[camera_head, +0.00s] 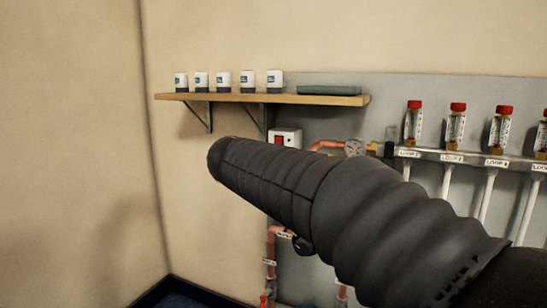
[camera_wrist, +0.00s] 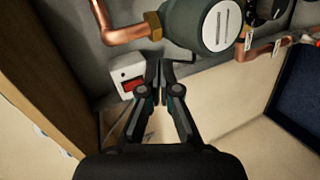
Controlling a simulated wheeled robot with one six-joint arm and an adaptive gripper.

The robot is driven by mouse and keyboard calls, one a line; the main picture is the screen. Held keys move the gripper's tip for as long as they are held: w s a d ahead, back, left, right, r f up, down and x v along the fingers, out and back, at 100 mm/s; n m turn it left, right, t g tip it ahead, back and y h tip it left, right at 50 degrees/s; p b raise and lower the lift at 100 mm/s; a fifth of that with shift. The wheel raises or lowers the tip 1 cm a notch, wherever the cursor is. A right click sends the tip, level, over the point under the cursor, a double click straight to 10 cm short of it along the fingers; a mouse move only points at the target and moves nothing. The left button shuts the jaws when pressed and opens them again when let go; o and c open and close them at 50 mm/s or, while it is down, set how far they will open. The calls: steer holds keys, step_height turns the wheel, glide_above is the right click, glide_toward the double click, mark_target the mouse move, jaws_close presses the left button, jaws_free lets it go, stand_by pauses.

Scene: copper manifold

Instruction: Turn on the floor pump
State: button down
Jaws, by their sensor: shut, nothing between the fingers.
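A white switch box with a red rocker (camera_head: 285,137) is on the grey wall panel just below the shelf. It also shows in the wrist view (camera_wrist: 127,84), with its red rocker just left of my fingers. My gripper (camera_wrist: 161,66) is shut and empty, its tips in front of the panel beside the box. I cannot tell whether the tips touch it. A round dark green pump body (camera_wrist: 210,25) with copper pipe is beyond the fingertips. In the head view my arm hides the gripper and the pump. Whether the rocker is on or off cannot be told.
A wooden shelf (camera_head: 250,98) holds several white-and-grey containers and a flat grey case (camera_head: 329,90). Its board is close on the left in the wrist view (camera_wrist: 45,90). A gauge (camera_head: 355,148), copper pipes and red-capped flow meters (camera_head: 456,125) line the panel.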

steer(key=w+a+r+n+t, duration=0.2)
steer(key=w+a, duration=0.1)
steer(key=a, duration=0.7)
steer(key=shift+w+a+r+t, duration=0.2)
steer(key=shift+a+r+t, duration=0.05)
steer(key=shift+r+t, duration=0.15)
steer(key=p+x, duration=0.1)
steer(key=x, duration=1.3)
steer(key=shift+f, duration=0.1)
